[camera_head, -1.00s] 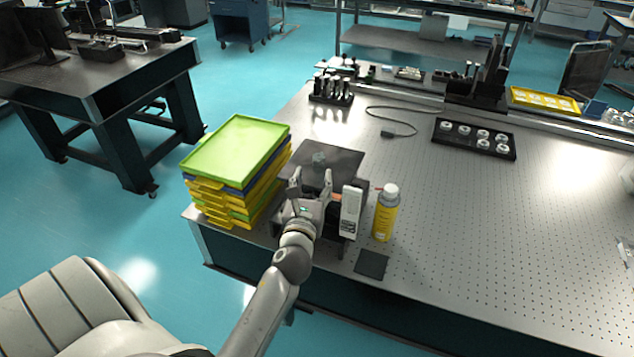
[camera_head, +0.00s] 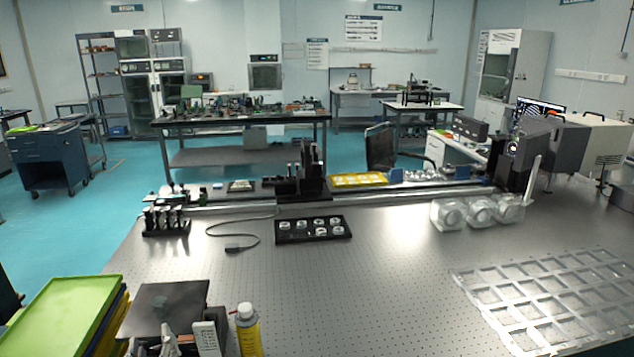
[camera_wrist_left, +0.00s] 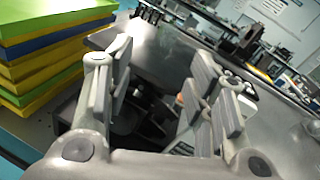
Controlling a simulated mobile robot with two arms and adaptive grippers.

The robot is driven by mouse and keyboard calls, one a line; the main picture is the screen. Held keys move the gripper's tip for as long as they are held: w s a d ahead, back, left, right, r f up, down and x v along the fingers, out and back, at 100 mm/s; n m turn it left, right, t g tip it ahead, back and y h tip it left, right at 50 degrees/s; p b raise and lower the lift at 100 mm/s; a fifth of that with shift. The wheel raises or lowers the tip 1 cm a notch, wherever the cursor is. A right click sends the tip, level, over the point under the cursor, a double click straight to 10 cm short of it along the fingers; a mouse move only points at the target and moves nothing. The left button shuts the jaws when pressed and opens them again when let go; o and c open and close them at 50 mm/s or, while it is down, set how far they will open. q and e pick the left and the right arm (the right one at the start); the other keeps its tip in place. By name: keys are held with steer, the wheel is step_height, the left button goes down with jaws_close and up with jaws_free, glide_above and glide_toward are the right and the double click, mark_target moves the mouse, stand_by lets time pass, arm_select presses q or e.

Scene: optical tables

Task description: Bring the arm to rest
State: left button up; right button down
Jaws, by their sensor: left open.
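My left gripper (camera_head: 153,344) shows at the bottom left edge of the head view, with only its fingertips in the picture. It is in front of a dark square plate (camera_head: 166,304), beside a stack of green and yellow trays (camera_head: 68,312). In the left wrist view my left gripper (camera_wrist_left: 163,60) has its two fingers wide apart with nothing held between them. The dark plate (camera_wrist_left: 148,48) lies beyond the fingers there, and the tray stack (camera_wrist_left: 45,45) is to their left. The rest of the left arm is out of the head view. My right gripper is not in view.
A black tray of round parts (camera_head: 313,229) lies further back. A clear grid rack (camera_head: 548,300) lies at right. The middle of the perforated table is clear.

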arm_select(q)
steer(key=s+d+f+n+g+h, duration=0.3)
steer(key=s+d+f+n+g, duration=0.15)
steer(key=s+n, duration=0.45)
steer(key=s+d+f+n+g+h, duration=0.2)
steer(key=s+d+f+n+g, duration=0.2)
steer(key=s+d+n, duration=0.35)
steer(key=s+d+f+n+g+h, duration=0.3)
steer(key=s+d+f+n+g, duration=0.1)
steer(key=s+n, duration=0.6)
step_height(320, 180, down, 30)
steer(key=s+b, duration=0.2)
steer(key=b, duration=0.1)
steer(key=s+a+f+g+b, duration=0.2)
steer(key=s+f, duration=1.3)
steer(key=f, duration=0.2)
steer(key=shift+s+a+f+m, duration=0.15)
steer(key=shift+s+a+m, duration=0.15)
steer(key=shift+a+m, duration=0.15)
